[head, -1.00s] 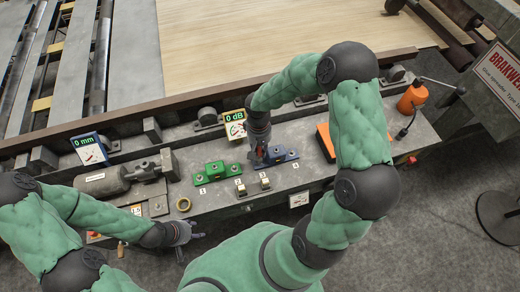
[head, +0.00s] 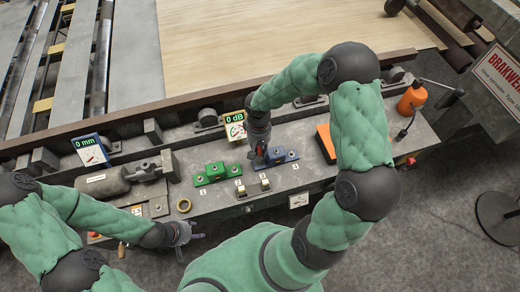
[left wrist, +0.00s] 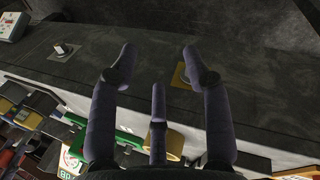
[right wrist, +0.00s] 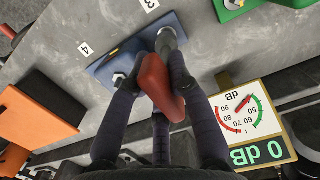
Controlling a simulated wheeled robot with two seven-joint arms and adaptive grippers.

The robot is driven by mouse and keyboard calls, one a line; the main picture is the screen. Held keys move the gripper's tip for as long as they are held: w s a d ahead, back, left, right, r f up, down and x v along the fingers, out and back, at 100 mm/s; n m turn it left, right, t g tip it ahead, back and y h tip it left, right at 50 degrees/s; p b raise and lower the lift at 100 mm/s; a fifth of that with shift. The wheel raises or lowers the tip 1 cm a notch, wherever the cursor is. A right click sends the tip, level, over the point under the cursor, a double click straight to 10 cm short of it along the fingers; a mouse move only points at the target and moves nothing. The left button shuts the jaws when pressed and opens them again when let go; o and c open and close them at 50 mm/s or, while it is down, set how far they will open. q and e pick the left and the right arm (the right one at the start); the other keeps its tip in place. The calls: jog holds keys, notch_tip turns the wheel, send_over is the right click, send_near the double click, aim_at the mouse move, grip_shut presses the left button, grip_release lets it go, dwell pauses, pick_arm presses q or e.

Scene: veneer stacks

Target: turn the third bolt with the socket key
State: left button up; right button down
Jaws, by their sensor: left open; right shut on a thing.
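A blue block (head: 291,155) lies on the grey bench; its bolt (right wrist: 119,79) beside label 4 is bare. My right gripper (head: 257,160) is over the label 3 end of this block. It is shut on the red handle of the socket key (right wrist: 154,77), whose grey socket end points at the block near label 3. The third bolt is hidden under the key; I cannot tell how far the socket sits on it. A green block (head: 216,172) with two bolts lies to the left. My left gripper (head: 190,236) is open and empty at the bench's front edge.
A dB gauge (head: 234,127) reading 0 stands behind my right gripper, and a mm gauge (head: 91,149) at the left. An orange box (head: 326,142) lies to the right. Two small blocks (head: 241,191) sit at the front. A brass ring (head: 183,205) lies near my left gripper.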

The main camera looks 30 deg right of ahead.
jog(key=shift+r, duration=0.35)
dwell(0.6)
jog(key=shift+r+p, duration=2)
jog(key=shift+r, duration=0.45)
jog(key=shift+f, duration=0.1)
